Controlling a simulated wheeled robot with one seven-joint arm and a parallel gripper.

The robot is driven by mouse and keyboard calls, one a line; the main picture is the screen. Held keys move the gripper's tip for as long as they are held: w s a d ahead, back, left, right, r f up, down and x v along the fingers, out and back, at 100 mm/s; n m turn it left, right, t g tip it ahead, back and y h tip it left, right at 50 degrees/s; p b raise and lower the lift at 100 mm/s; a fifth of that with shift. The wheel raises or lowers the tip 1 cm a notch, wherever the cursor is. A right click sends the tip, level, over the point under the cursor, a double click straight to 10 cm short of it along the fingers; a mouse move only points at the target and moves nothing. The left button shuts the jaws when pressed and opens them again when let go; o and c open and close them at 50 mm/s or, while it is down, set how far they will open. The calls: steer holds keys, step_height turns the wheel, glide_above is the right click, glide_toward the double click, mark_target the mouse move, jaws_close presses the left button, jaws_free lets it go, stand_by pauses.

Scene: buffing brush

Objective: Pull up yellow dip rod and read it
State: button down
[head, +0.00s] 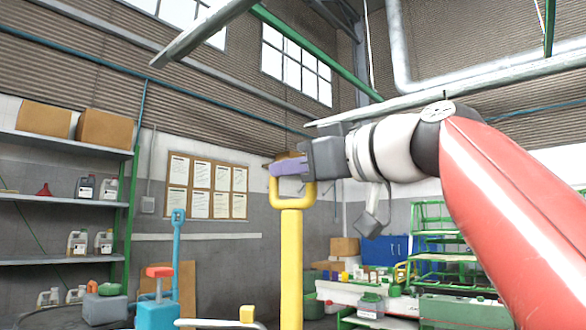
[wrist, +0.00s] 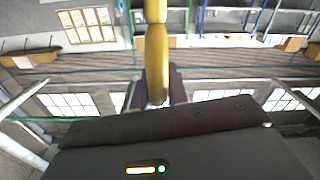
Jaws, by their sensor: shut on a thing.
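The yellow dip rod (head: 291,265) stands upright in the middle of the head view, with a squared loop handle at its top. Its lower end is out of the frame. My gripper (head: 288,170) is shut on the top bar of the loop, with its fingers reaching in from the right. In the wrist view the yellow handle (wrist: 156,60) runs down from the top edge to between the fingers of my gripper (wrist: 158,88). No reading marks show on the visible part of the rod.
Shelves (head: 60,150) with boxes and jugs stand at the left. A blue pump-like device (head: 156,312) with a red top is at the lower left. A green rack (head: 445,240) and a cluttered bench are at the right. The space around the rod's top is clear.

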steer(key=c, duration=1.4)
jaws_free()
steer(key=shift+d, duration=0.1)
steer(key=b+v, duration=0.1)
steer(key=v, duration=0.6)
steer(key=shift+s+d+b, duration=0.25)
steer(key=shift+b, duration=0.15)
